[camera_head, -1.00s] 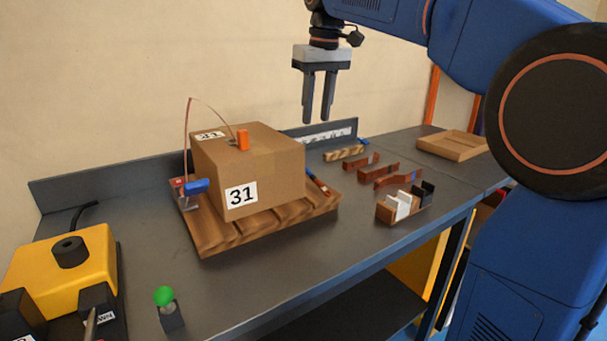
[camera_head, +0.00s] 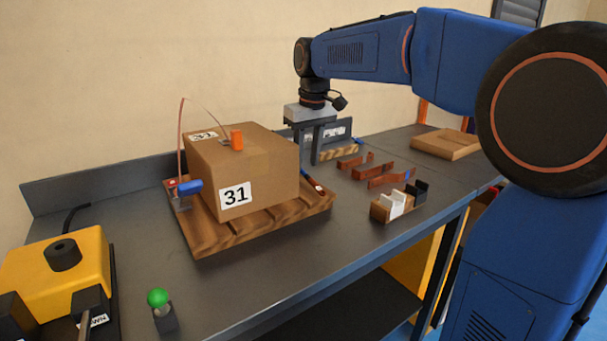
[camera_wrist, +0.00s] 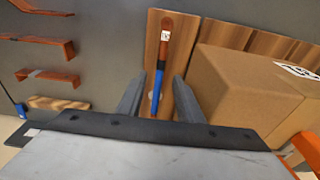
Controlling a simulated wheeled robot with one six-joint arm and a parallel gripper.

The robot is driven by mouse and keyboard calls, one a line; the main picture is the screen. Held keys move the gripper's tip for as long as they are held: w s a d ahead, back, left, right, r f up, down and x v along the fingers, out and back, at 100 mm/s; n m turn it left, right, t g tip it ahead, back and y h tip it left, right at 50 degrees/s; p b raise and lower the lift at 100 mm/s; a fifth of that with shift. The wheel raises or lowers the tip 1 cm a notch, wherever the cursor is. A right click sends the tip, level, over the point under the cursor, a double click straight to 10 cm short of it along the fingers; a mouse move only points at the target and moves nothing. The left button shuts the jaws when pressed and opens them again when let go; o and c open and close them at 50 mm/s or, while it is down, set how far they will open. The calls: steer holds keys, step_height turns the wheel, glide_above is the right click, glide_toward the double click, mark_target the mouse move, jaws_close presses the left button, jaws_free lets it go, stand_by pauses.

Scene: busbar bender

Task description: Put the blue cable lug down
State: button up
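A copper-coloured cable lug with a blue sleeve and a small white label (camera_wrist: 158,75) lies on the wooden pallet (camera_wrist: 151,45) beside the cardboard box. My gripper (camera_head: 309,152) is low behind the box's right edge, pointing down. In the wrist view, my gripper (camera_wrist: 160,82) is open, with one finger on each side of the blue sleeve. A gap shows on both sides. I cannot tell how high the fingertips are above the pallet.
The cardboard box (camera_head: 241,171), marked 31, stands close to my fingers. Several copper bars (camera_head: 382,178) and a small holder (camera_head: 380,212) lie to the right. The front middle of the bench is clear.

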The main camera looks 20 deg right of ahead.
mark_target(305, 172)
steer(key=shift+w+f, duration=0.2)
steer(key=shift+f, duration=1.3)
jaws_close()
steer(key=shift+r, duration=0.1)
